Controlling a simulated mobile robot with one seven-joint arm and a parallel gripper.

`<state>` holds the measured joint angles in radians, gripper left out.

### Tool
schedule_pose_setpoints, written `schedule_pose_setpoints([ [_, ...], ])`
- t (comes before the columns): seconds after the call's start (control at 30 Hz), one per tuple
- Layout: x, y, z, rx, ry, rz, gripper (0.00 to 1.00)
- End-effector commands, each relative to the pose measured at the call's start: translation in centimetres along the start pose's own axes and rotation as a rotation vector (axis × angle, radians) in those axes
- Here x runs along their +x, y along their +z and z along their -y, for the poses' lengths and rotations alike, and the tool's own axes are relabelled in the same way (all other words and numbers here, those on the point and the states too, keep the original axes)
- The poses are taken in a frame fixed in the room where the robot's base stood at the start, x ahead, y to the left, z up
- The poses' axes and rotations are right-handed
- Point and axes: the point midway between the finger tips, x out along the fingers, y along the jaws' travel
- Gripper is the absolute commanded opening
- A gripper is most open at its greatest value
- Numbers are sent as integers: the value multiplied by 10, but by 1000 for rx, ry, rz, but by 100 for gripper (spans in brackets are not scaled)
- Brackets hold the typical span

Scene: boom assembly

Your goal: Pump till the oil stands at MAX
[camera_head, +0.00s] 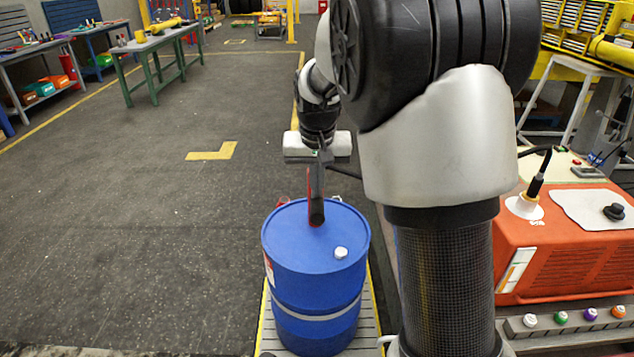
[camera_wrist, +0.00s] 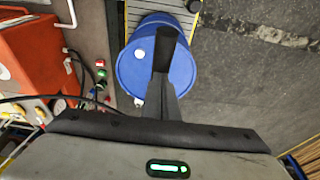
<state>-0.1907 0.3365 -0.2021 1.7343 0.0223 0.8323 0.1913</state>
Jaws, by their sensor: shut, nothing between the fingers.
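A blue drum (camera_head: 290,255) stands upright on a slatted platform, with a small white cap (camera_head: 341,253) on its lid. My gripper (camera_head: 316,218) is shut and empty, pointing down over the drum's lid. In the wrist view its closed fingers (camera_wrist: 164,50) lie across the blue drum (camera_wrist: 183,70); I cannot tell whether they touch it. An orange unit (camera_head: 560,255) stands at the right, with a black handle-like fitting (camera_head: 536,185) and a pale panel (camera_head: 516,270) on its corner. I cannot read any oil level or MAX mark. No pump is clearly recognisable.
A rail with several coloured knobs (camera_head: 561,317) runs in front of the orange unit. Red and green buttons (camera_wrist: 101,73) sit on a grey strip near the drum. My arm hides the space between drum and unit. The floor (camera_head: 120,230) left of the drum is clear.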

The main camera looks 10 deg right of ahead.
Motion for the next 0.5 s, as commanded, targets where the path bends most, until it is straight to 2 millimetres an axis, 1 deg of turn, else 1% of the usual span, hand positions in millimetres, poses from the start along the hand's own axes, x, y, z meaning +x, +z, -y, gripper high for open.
schedule_pose_setpoints([
  [0.03,12,3,0,0,1,2,0],
  [0.5,66,17,0,0,1,1,0],
])
